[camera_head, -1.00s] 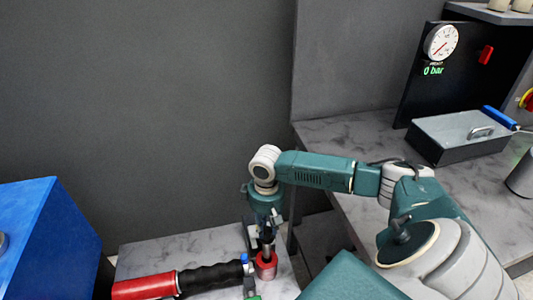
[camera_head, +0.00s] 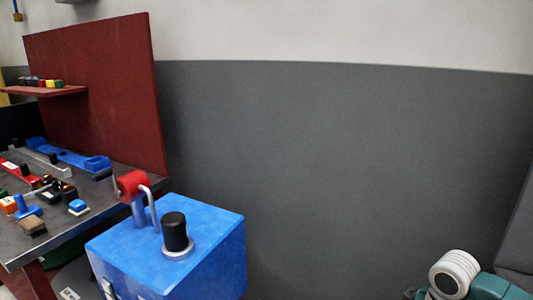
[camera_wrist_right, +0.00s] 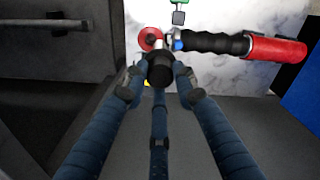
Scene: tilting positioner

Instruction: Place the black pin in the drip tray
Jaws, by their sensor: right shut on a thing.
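My right gripper (camera_wrist_right: 160,88) shows in the right wrist view with its blue-grey fingers closed around a black cylindrical piece (camera_wrist_right: 160,69), which looks like the black pin. The piece is seen end-on, and its far part is hidden. It is just in front of a round red part (camera_wrist_right: 150,38) on the pale marbled table; I cannot tell whether they touch. I cannot make out a drip tray in the current frames. My left gripper is in neither view.
A red tool with a black grip (camera_wrist_right: 215,43) lies on the marbled table (camera_wrist_right: 238,78). In the head view a blue box (camera_head: 215,245) carries a black knob (camera_head: 175,231) and a red-topped lever (camera_head: 133,184). A cluttered bench (camera_head: 70,235) stands at the left.

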